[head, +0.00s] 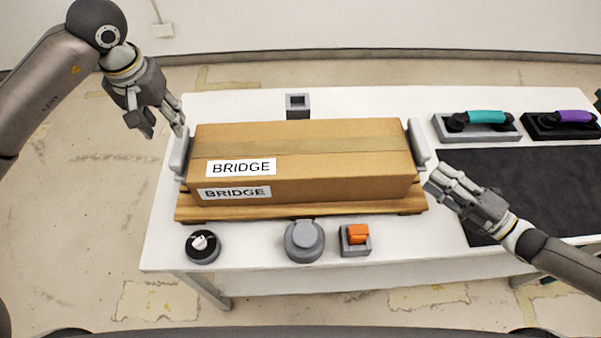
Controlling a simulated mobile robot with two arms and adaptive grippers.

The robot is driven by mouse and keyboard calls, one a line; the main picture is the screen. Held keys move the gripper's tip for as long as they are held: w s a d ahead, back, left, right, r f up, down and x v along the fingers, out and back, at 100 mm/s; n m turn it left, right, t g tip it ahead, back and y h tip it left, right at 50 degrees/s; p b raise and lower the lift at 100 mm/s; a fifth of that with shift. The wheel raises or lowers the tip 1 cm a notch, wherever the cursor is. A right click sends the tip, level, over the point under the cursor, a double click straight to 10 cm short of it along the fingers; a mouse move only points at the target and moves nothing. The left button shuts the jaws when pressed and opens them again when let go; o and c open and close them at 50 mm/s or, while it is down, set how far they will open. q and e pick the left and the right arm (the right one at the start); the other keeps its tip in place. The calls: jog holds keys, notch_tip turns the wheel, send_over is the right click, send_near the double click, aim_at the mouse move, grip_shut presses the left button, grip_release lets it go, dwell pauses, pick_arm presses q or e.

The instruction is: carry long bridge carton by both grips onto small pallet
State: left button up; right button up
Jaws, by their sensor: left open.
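The long brown bridge carton (310,172), labelled BRIDGE on its top and front, lies level on the small wooden pallet (300,211) on a white table. It has a grey grip at each end: the left grip (179,158) and the right grip (418,141). My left gripper (165,125) is open, beside and above the left grip; whether a finger touches it I cannot tell. My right gripper (438,182) is just right of the carton's right end, below the right grip in the picture. Its fingers look spread and hold nothing visible.
A small grey square holder (298,105) stands behind the carton. In front are a round black knob (203,246), a grey round device (304,241) and an orange switch (356,236). At right are teal (486,117) and purple (573,116) handsets and a dark mat (520,180).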

jog(key=v, duration=0.9)
jog(key=shift+s, duration=0.2)
jog(key=shift+d, duration=0.1)
pick_arm(q)
jog(key=shift+s+f, duration=0.1)
